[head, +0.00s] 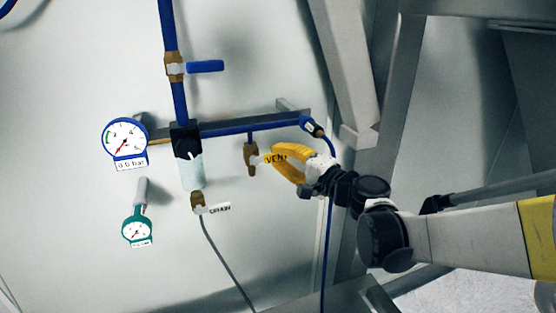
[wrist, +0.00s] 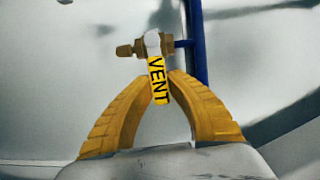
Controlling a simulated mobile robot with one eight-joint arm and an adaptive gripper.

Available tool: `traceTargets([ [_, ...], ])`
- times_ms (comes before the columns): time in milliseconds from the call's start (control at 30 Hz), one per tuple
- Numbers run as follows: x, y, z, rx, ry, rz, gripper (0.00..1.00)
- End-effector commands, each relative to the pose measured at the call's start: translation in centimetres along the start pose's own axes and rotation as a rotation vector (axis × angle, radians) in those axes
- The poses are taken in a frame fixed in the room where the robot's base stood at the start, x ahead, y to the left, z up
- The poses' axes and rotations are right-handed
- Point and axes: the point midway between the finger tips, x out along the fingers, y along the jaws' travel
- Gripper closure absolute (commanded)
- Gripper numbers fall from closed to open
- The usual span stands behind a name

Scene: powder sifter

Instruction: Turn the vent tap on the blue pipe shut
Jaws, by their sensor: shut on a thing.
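The vent tap (head: 251,158) is a brass valve hanging below the horizontal blue pipe (head: 255,124) in the head view. In the wrist view the brass body (wrist: 139,47) sits beside a vertical blue pipe (wrist: 196,60). Its handle (wrist: 158,80) is yellow with black "VENT" lettering and points toward me from a pale hub. My gripper (head: 276,160) has yellow fingers and comes from the right. In the wrist view my gripper (wrist: 161,88) has its fingertips on both sides of the handle's near end, shut on it. The fingers hide part of the handle in the head view.
A blue-handled tap (head: 205,66) is on the vertical pipe above. A round gauge (head: 125,138), a filter bowl (head: 191,172), a drain tap (head: 198,202) and a green gauge (head: 137,231) are to the left. A thin blue hose (head: 328,225) hangs near my wrist, beside a grey frame.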

Motion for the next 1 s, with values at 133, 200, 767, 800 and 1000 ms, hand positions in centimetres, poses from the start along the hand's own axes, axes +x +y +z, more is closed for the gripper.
traceTargets([
  [133, 0.04, 0.45, 0.07, 0.046, -0.001, -0.019, 1.00],
  [200, 0.05, 0.50, 0.08, 0.060, -0.001, -0.024, 1.00],
  [767, 0.06, 0.49, 0.13, 0.080, -0.002, -0.032, 0.76],
  [800, 0.06, 0.49, 0.12, 0.080, -0.002, -0.032, 0.64],
  [1000, 0.04, 0.50, 0.09, 0.079, -0.001, -0.032, 0.59],
])
